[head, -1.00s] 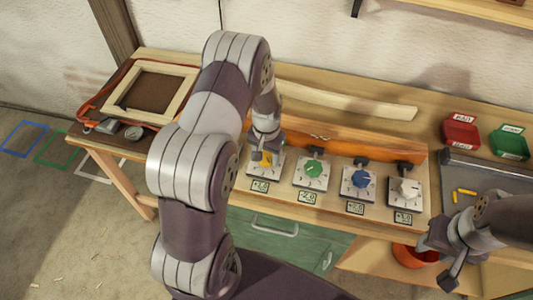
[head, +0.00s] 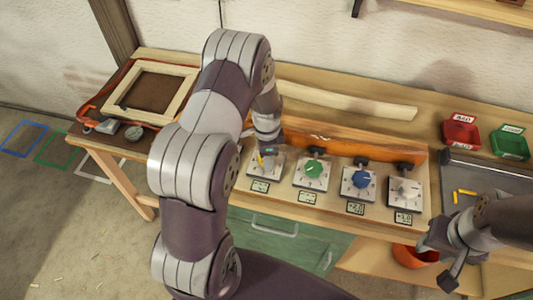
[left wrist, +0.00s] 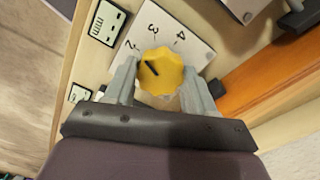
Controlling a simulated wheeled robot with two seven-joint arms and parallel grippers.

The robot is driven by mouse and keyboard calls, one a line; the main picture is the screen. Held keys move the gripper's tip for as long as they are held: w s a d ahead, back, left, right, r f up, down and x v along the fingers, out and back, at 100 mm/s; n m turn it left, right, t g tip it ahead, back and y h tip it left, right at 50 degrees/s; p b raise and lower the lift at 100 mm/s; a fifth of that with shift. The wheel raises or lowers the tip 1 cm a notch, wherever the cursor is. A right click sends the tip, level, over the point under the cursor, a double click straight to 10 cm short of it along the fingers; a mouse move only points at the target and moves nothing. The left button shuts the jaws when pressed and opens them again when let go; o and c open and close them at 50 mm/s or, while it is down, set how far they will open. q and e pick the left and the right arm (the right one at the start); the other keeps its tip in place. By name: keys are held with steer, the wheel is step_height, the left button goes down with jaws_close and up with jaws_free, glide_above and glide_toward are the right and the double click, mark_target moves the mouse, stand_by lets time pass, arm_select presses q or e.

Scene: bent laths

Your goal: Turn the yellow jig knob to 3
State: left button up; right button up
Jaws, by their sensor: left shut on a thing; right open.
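The yellow jig knob (left wrist: 162,72) sits on a white dial plate (left wrist: 205,50) in the left wrist view. Its dark pointer line aims up-left, about at the 2; the 3 and 4 lie further round. My left gripper (left wrist: 160,84) is shut on the knob, one finger on each side. In the head view, only a sliver of the yellow knob (head: 260,160) shows under my left gripper, and my arm hides part of that plate. My right gripper (head: 438,265) is open and empty, at the bench's front right.
Green (head: 314,169), blue (head: 361,180) and white (head: 404,190) knobs stand in a row to the right, with small displays in front. An orange lath (head: 340,143) lies behind them. Red (head: 461,133) and green (head: 509,143) bins stand at the far right.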

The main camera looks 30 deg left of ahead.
arm_select(q)
steer(key=shift+w+r+m, duration=0.1)
steer(key=shift+w+m, duration=0.05)
steer(key=shift+m, duration=2.15)
steer(key=o, duration=1)
steer(key=shift+o, duration=0.2)
step_height(320, 180, up, 13)
steer(key=b, duration=0.2)
steer(key=shift+f, duration=0.2)
